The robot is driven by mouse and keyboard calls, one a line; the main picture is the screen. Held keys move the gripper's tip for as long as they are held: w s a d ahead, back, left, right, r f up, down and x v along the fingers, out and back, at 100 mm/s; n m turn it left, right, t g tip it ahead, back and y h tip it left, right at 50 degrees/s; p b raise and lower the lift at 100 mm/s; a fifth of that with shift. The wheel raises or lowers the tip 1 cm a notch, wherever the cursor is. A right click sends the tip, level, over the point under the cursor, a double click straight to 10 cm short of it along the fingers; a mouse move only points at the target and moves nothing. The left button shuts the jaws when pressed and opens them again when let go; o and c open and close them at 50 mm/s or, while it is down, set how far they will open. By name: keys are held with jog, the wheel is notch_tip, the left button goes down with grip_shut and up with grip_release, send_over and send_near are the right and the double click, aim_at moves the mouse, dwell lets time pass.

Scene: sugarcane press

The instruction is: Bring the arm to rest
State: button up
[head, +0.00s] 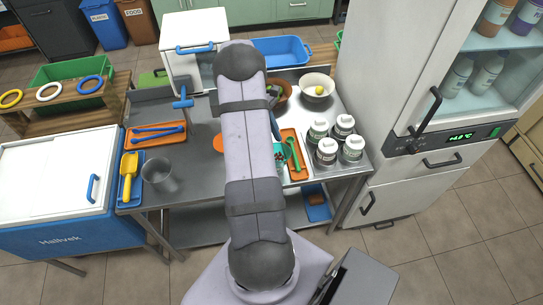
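My arm rises from its base at the bottom middle, and its upper link crosses the steel table (205,180) in the picture. Its far joint stands high over the back of the table. The rest of the arm folds down behind this link, and my gripper is hidden there. I cannot see whether it holds anything. The middle of the table, behind the arm, is also hidden.
Several lidded jars (326,152), an orange tray with a green scoop (293,152) and a bowl (317,88) stand right of my arm. A metal cup (159,174) and an orange tray (150,138) stand left. A tall fridge (400,70) bounds the right.

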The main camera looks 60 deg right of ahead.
jog(key=shift+r, duration=0.1)
dwell(0.3)
notch_tip(320, 180, up, 7)
jog(key=p, duration=0.5)
dwell(0.7)
